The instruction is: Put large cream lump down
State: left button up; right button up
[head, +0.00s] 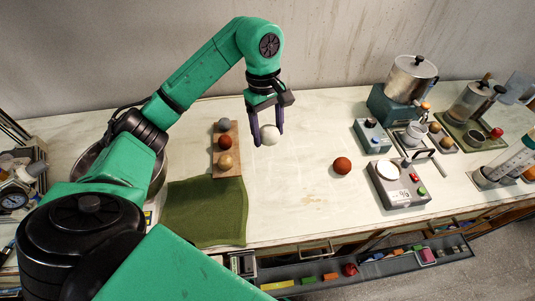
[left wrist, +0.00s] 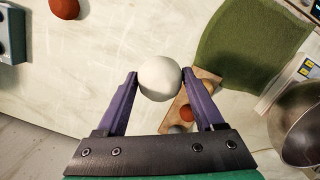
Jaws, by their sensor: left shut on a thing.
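The large cream lump (head: 270,135) is a smooth whitish ball. My left gripper (head: 267,138) is shut on it, with a purple finger on either side. The lump also shows between the fingertips (left wrist: 160,82) in the left wrist view. It is over the pale worktop (head: 300,190), just right of the wooden board (head: 228,168). I cannot tell whether it touches the worktop. My right gripper is not in view.
The board holds a grey, a reddish and a tan lump. A green cloth (head: 207,212) lies in front of it. A reddish-brown lump (head: 342,165) sits left of a scale (head: 400,190). The worktop between board and reddish-brown lump is clear. An open drawer (head: 375,267) is below the front edge.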

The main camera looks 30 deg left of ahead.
pick_arm(q)
notch_tip(320, 180, down, 6)
jog(key=p, duration=0.1)
send_over(269, 171)
jog(key=f, duration=0.5)
jog(key=shift+w+a, duration=0.2)
jog(key=shift+a, duration=0.05)
jog(key=f, duration=0.1)
jog(key=f+p, duration=0.1)
jog(key=shift+s+d+f, duration=0.1)
jog(key=shift+s+f, duration=0.15)
jog(key=shift+f, duration=0.15)
jog(key=shift+w+f, duration=0.1)
jog(key=shift+f, duration=0.35)
jog(key=o, duration=1.5)
jog(key=shift+r, duration=0.1)
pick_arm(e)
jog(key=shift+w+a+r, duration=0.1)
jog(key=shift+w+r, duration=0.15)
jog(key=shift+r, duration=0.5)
